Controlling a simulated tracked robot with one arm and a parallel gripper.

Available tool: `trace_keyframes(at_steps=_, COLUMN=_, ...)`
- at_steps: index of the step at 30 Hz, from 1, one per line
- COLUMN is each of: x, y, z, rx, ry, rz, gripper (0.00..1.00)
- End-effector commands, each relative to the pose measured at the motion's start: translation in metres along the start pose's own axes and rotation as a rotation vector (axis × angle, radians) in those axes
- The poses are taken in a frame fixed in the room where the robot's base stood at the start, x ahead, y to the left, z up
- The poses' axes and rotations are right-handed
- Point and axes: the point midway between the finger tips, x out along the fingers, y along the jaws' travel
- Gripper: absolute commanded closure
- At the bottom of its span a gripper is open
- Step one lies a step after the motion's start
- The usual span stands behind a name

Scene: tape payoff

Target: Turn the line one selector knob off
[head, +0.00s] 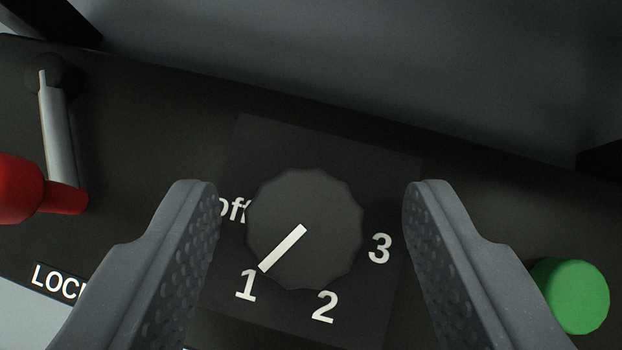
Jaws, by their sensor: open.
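The selector knob (325,205) is a dark, many-sided dial with a white pointer bar. Its pointer is turned to the "1" mark, at lower left. It sits on a dark square plate (275,140) marked "Off", 1, 2 and 3. The "Off" label is partly hidden by the left finger. My gripper (308,200) is open, with one finger on each side of the knob. There are gaps between the fingers and the knob, so it does not appear to be gripped. I cannot tell how far the fingertips are from the panel.
A metal lever with a red handle (20,190) is at left. A label starting "LOC" (58,283) is at lower left, partly hidden by my finger. A green button (570,296) is at lower right, close to the right finger. The panel above the knob is clear.

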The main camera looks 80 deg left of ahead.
Motion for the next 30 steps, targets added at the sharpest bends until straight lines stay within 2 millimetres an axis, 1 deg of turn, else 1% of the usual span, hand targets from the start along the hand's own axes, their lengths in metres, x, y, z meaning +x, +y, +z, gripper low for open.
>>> trace_keyframes(at_steps=8, x=0.0014, y=0.0, z=-0.0001, rx=0.0, ry=0.0, rz=0.0, gripper=0.5)
trace_keyframes(at_steps=9, x=0.0014, y=0.0001, z=-0.0001, rx=0.0, ry=0.0, rz=0.0, gripper=0.55)
trace_keyframes(at_steps=11, x=0.0013, y=0.0001, z=-0.0001, rx=0.0, ry=0.0, rz=0.0, gripper=0.72)
trace_keyframes(at_steps=12, x=0.0013, y=0.0002, z=-0.0001, rx=0.0, ry=0.001, rz=0.001, gripper=0.83)
trace_keyframes(at_steps=13, x=0.0013, y=0.0003, z=-0.0001, rx=0.0, ry=0.0, rz=0.001, gripper=0.91)
trace_keyframes(at_steps=14, x=0.0012, y=0.0004, z=-0.0002, rx=0.0, ry=0.001, rz=0.001, gripper=0.94)
trace_keyframes(at_steps=15, x=0.0011, y=0.0006, z=-0.0002, rx=0.0, ry=0.001, rz=0.002, gripper=0.94)
trace_keyframes(at_steps=16, x=0.0063, y=-0.0024, z=-0.0049, rx=-0.004, ry=0.0, rz=-0.001, gripper=0.94)
trace_keyframes(at_steps=23, x=0.0011, y=0.0, z=-0.001, rx=0.01, ry=0.0, rz=0.014, gripper=0.94)
trace_keyframes(at_steps=30, x=-0.0004, y=-0.0006, z=-0.0005, rx=0.07, ry=-0.002, rz=0.076, gripper=0.94)
